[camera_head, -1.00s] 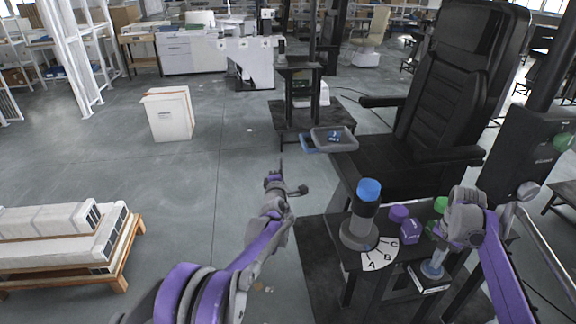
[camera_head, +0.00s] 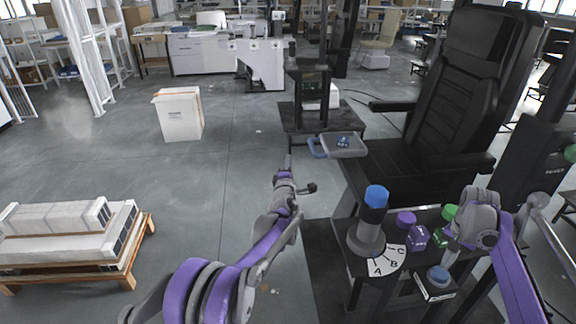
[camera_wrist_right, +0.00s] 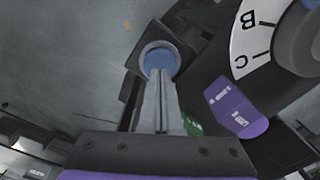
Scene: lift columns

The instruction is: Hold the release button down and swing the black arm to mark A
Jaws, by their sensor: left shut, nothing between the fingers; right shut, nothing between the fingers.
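A grey round base (camera_head: 366,241) stands on the dark side table, with a black arm (camera_head: 373,215) rising from it to a blue cap (camera_head: 376,196). A white dial (camera_head: 389,262) lettered A, B and C fans out in front of it. The blue release button (camera_head: 438,273) sits on a small box at the table's front right. My right gripper (camera_head: 450,258) is shut and empty close above the button. In the right wrist view its fingertips (camera_wrist_right: 158,78) overlap the blue button (camera_wrist_right: 160,58); contact is unclear. My left gripper (camera_head: 288,163) is shut and empty, left of the table.
Purple (camera_head: 416,237) and green (camera_head: 447,215) dumbbells lie between the dial and my right gripper. A black chair (camera_head: 440,120) stands behind the table. A small grey tray (camera_head: 350,153) is beside the chair.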

